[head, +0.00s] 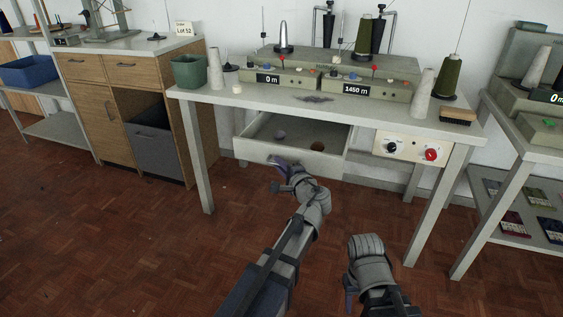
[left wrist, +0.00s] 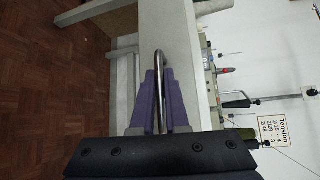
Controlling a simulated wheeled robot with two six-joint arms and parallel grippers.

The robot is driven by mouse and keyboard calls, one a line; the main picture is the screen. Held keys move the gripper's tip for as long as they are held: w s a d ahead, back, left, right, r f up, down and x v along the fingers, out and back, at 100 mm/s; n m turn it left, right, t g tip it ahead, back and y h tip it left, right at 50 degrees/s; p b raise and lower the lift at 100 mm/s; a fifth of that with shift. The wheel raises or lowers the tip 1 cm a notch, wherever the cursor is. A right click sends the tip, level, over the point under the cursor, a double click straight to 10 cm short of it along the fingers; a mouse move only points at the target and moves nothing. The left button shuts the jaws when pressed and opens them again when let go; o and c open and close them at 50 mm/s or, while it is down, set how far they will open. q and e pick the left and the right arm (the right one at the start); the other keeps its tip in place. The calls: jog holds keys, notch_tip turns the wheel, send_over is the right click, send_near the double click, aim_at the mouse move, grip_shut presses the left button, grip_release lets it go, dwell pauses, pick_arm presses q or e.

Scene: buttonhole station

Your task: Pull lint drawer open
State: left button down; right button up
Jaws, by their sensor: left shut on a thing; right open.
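The pale grey lint drawer (head: 325,168) stands pulled out under the work table, its inside visible from above. A greyish clump (head: 280,135) and a brown round thing (head: 317,146) lie in it. My left gripper (head: 279,163) is at the drawer's front. In the left wrist view, the purple fingers of my left gripper (left wrist: 160,90) are shut on the curved metal handle (left wrist: 161,60), with the drawer's pale front (left wrist: 178,25) behind it. My right gripper (head: 350,292) hangs low in front of the table, apart from everything; its fingers are mostly hidden by my wrist.
The table top (head: 225,97) carries machines, thread cones and a green bin (head: 188,71). A control panel (head: 412,148) with black and red knobs is right of the drawer. A wooden cabinet (head: 105,110) stands left, another table right. The floor in front is clear.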

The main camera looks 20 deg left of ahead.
pick_arm(q)
jog(key=shift+d, duration=0.1)
jog(key=c, duration=0.9)
grip_release()
jog(key=p+v, duration=0.1)
jog(key=v, duration=0.6)
jog(key=shift+s+d, duration=0.25)
jog(key=shift+a, duration=0.1)
